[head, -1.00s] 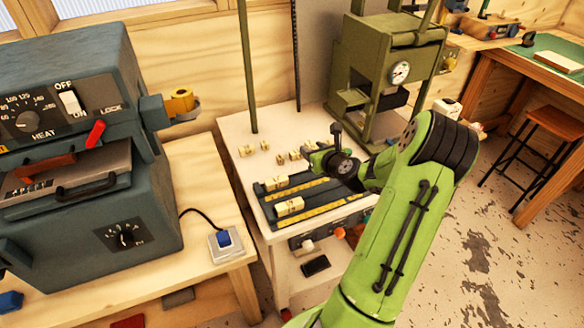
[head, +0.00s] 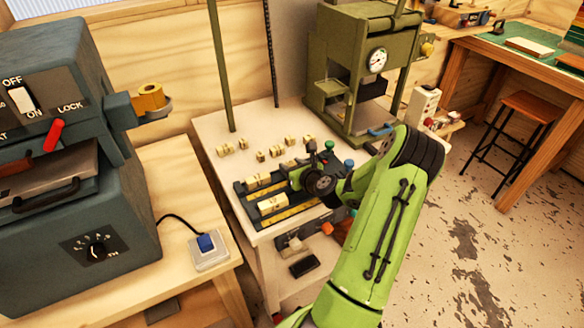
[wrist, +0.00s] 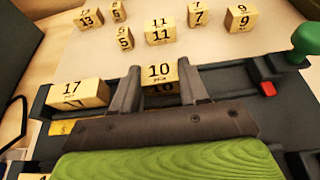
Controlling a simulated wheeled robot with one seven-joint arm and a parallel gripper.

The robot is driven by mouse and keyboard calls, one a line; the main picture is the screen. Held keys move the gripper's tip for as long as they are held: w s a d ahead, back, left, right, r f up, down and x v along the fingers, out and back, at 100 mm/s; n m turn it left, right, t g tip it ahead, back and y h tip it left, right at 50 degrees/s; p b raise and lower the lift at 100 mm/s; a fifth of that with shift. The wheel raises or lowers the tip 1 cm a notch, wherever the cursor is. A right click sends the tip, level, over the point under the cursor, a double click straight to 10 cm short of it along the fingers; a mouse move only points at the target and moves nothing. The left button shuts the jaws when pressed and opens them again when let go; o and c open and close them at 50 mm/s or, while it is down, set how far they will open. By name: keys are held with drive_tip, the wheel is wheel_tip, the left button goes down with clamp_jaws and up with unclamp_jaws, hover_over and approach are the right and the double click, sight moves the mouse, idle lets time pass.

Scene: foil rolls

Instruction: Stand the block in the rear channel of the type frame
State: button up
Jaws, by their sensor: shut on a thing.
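The type frame (head: 240,197) is dark with yellow-ruled strips and lies on the pale bench top; it also shows in the wrist view (wrist: 222,81). My gripper (wrist: 160,72) is shut on the block marked 10 (wrist: 159,72), with a finger on either side of it. The block is upright at the rear channel, right of the block marked 17 (wrist: 78,92). I cannot tell whether its foot rests on the channel floor. In the head view my gripper (head: 294,176) is low over the frame and hides the held block. Another block (head: 271,204) lies in the front channel.
Several loose numbered blocks, including an 11 (wrist: 160,32) and a 9 (wrist: 239,18), stand on the bench behind the frame. A green press (head: 350,70) stands at the back right. A green knob (wrist: 306,38) is beyond the frame's right end.

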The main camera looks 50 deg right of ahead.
drive_tip(key=o, duration=1.3)
drive_tip(key=p+v, duration=0.1)
drive_tip(key=v, duration=1.1)
drive_tip(key=shift+r, duration=0.1)
drive_tip(key=w+a+n+y, duration=0.1)
drive_tip(key=a+n, duration=0.2)
drive_tip(key=n, duration=0.1)
drive_tip(key=w+a+r+n+g+y, duration=0.1)
drive_tip(key=w+a+n+y, duration=0.1)
drive_tip(key=a+n, duration=0.2)
drive_tip(key=w+a+r+n+g+y, duration=0.1)
drive_tip(key=w+a+n+y, duration=0.1)
drive_tip(key=a+n, duration=0.2)
drive_tip(key=shift+a, duration=0.25)
drive_tip(key=s+a+r+n+g, duration=0.3)
drive_tip(key=s+a+r+n, duration=0.1)
drive_tip(key=a+n, duration=0.5)
drive_tip(key=s+a+r+n+g, duration=0.2)
drive_tip(key=s+a+r+n, duration=0.15)
drive_tip(key=a+n, duration=0.55)
drive_tip(key=s+r+n, duration=0.2)
drive_tip(key=s+n, duration=0.1)
drive_tip(key=s+r+n, duration=0.1)
drive_tip(key=s+n, duration=0.2)
drive_tip(key=s+a+r+n, duration=0.1)
drive_tip(key=s+r+n, duration=0.1)
drive_tip(key=s+n, duration=0.1)
drive_tip(key=shift+s+a+r+n+h, duration=0.1)
drive_tip(key=shift+s+r+n+h, duration=0.05)
drive_tip(key=shift+r+n+h, duration=0.2)
